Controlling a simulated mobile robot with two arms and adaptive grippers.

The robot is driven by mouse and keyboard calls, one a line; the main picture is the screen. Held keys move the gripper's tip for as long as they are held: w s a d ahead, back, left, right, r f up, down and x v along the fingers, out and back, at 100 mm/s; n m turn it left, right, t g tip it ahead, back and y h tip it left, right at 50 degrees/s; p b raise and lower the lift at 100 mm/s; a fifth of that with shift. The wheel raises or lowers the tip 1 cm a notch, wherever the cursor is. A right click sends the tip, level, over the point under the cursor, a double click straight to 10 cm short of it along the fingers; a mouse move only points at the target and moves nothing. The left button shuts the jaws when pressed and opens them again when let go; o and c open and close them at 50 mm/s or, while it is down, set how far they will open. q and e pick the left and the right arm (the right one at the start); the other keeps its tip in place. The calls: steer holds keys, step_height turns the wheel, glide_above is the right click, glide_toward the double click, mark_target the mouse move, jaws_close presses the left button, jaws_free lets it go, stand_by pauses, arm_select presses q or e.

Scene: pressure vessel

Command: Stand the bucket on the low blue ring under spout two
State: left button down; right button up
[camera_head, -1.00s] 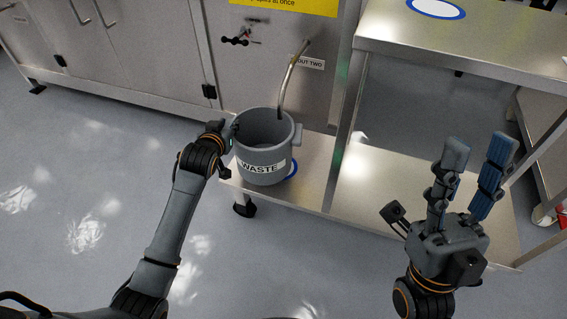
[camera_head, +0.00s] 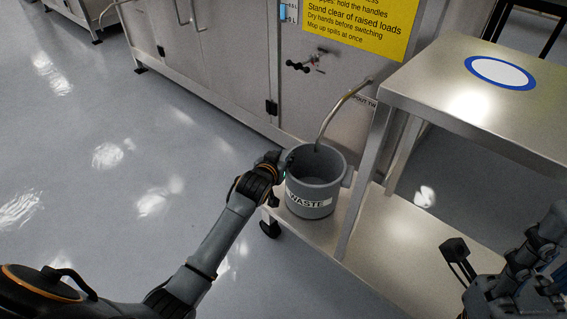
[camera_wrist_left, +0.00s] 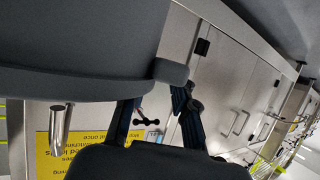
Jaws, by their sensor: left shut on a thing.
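The grey bucket (camera_head: 311,203) with its WASTE label is upright over the low steel shelf (camera_head: 335,238); I cannot tell whether its base touches it. The curved spout (camera_head: 338,108) ends above the bucket's open mouth. My left gripper (camera_head: 285,164) is shut on the bucket's left side handle. In the left wrist view the bucket (camera_wrist_left: 80,45) fills the upper left, with its handle (camera_wrist_left: 171,73) at the fingers. The low blue ring is not visible. My right gripper (camera_head: 535,255) is partly cut off at the right edge, its fingers unclear.
A higher steel table (camera_head: 450,90) stands at the right, with a blue-ringed white disc (camera_head: 500,72) on top. Its leg (camera_head: 365,185) is just right of the bucket. The steel cabinet (camera_head: 235,65) stands behind. Floor at the left is clear.

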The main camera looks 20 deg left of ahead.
arm_select(q)
steer(key=shift+f, duration=0.2)
steer(key=c, duration=1.1)
jaws_free()
steer(key=shift+f, duration=0.1)
